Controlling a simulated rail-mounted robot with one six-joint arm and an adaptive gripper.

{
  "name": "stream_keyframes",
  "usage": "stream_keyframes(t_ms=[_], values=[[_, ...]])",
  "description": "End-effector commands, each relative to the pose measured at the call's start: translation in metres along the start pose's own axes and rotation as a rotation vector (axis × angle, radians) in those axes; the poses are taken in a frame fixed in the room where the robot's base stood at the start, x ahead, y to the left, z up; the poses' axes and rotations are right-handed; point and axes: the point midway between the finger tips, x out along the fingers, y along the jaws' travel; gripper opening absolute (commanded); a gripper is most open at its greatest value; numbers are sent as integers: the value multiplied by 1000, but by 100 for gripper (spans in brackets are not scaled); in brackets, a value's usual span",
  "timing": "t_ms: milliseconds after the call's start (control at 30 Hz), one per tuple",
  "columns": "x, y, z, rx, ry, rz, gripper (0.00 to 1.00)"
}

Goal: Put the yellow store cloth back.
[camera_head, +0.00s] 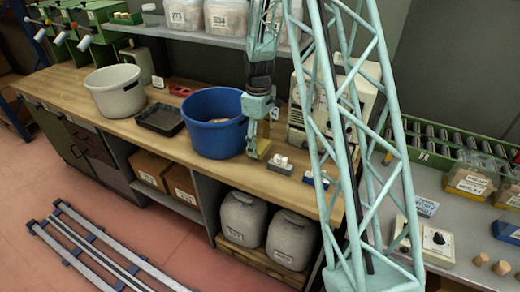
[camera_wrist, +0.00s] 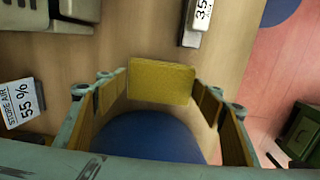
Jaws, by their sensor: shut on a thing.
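The yellow store cloth (camera_wrist: 160,82) looks like a thick yellow block and sits between my fingertips in the wrist view. My gripper (camera_wrist: 160,100) is shut on it, with one finger at each side edge. In the head view my gripper (camera_head: 259,148) points down just right of the blue tub (camera_head: 212,138), over the front part of the wooden bench (camera_head: 150,127). The cloth is small and partly hidden by the fingers there. I cannot tell whether it touches the bench top.
A white-topped block (camera_head: 280,163) stands just right of my gripper. A pale machine (camera_head: 310,120) stands behind it. A black tray (camera_head: 160,119) and a white tub (camera_head: 115,92) stand left of the blue tub. A "STORE AIR 55 %" card (camera_wrist: 22,103) lies at left in the wrist view.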

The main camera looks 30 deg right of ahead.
Motion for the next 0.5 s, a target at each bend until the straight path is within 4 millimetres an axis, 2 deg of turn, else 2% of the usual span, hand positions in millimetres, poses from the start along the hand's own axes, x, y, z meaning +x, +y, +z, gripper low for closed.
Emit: stream_keyframes(t_ms=[233, 500], values=[[25, -1, 0, 0, -1, -1, 54], [31, 0, 0, 0, 0, 0, 54]])
